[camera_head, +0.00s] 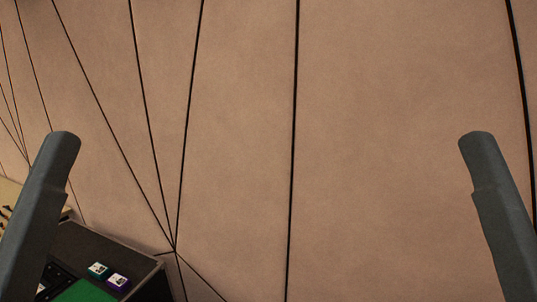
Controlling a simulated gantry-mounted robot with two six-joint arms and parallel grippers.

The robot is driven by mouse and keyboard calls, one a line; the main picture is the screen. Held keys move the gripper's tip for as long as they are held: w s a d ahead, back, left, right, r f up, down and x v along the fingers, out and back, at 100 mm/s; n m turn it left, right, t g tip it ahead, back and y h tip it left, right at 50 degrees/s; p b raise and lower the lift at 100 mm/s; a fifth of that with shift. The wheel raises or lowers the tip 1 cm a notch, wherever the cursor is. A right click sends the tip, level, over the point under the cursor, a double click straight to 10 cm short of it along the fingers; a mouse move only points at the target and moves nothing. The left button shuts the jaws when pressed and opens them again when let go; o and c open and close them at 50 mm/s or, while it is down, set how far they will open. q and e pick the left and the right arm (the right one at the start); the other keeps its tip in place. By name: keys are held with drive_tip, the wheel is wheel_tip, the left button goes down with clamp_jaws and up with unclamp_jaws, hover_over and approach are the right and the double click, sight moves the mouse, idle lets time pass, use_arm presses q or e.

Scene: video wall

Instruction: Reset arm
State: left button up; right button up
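Neither gripper shows in the head view. A grey link of my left arm (45,190) rises from the lower left edge. A grey link of my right arm (497,210) rises from the lower right. Both links end in blunt rounded tops in front of the wall, and neither appears to touch anything. The lower parts of both arms are cut off by the frame.
A tan panelled wall (400,120) with dark seams fills most of the view.

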use_arm(q)
wheel_tip(320, 180, up, 16)
drive_tip(key=p, duration=1.2)
use_arm(e)
wheel_tip(320, 180, up, 16)
drive_tip(key=shift+r, duration=0.1)
